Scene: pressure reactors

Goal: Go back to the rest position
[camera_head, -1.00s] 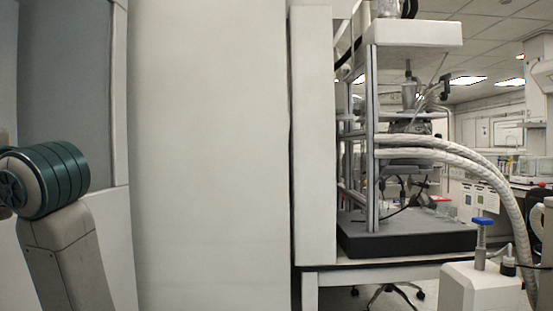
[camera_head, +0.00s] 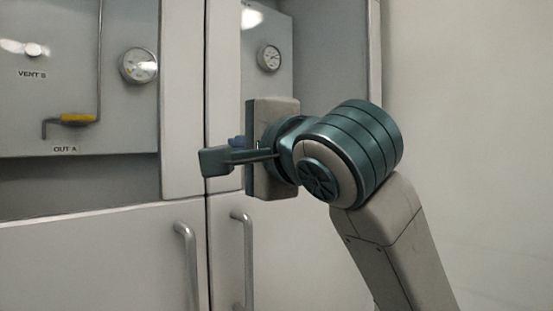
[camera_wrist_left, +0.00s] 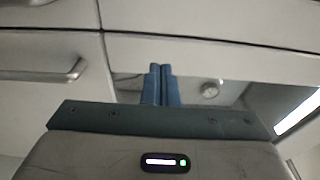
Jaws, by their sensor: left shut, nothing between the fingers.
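My left gripper (camera_head: 236,142) is in front of the cabinet, at the middle of the head view. Its blue fingers are mostly hidden behind the wrist camera bracket there. In the left wrist view the two blue fingers of the left gripper (camera_wrist_left: 160,72) lie side by side, shut, with nothing between them. They point toward the recessed panel, apart from any object as far as I can see. My right gripper is in neither view.
A cabinet has two lower doors with handles (camera_head: 188,265) (camera_head: 244,258). A panel carries a gauge (camera_head: 138,66) and a yellow-handled valve (camera_head: 79,118) labelled OUT A. Another gauge (camera_head: 269,58) is behind the gripper. A plain pale wall (camera_head: 475,130) stands at the right.

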